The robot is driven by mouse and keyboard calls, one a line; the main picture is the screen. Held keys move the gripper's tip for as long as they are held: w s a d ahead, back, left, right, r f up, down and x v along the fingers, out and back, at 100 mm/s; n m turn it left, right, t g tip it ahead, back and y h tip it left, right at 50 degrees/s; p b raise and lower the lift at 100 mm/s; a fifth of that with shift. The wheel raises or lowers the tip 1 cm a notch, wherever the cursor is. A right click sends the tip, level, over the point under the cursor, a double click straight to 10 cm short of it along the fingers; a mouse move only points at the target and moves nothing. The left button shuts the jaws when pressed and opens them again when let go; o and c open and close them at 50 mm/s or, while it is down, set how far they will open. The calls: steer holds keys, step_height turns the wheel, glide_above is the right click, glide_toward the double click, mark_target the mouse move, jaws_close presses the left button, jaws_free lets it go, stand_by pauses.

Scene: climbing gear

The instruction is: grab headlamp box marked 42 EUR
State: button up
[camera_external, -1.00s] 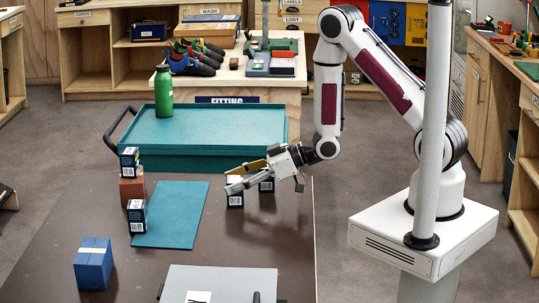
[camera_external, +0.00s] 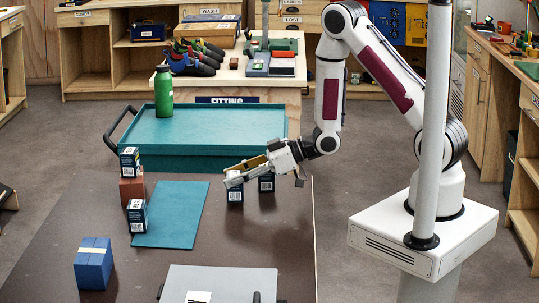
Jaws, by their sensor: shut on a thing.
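Several small dark blue boxes with white label patches look alike; the prices are too small to read, so I cannot tell which is marked 42 EUR. My gripper (camera_external: 236,177) is shut on one dark box (camera_external: 235,195) on the brown table, at its upper part. A second box (camera_external: 266,184) stands just right of it, partly behind my gripper. A third box (camera_external: 137,216) stands at the left edge of the teal mat. A fourth box (camera_external: 129,160) sits on top of a reddish-brown block (camera_external: 132,188).
A teal tray (camera_external: 215,161) with a dark handle lies behind, with a green bottle (camera_external: 163,91) at its far left. A blue block (camera_external: 93,264) stands front left, a grey clipboard-like board (camera_external: 222,283) at the front. The teal mat (camera_external: 176,214) is mostly bare.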

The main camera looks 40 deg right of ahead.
mark_target(235, 174)
steer(key=shift+r, duration=4.3)
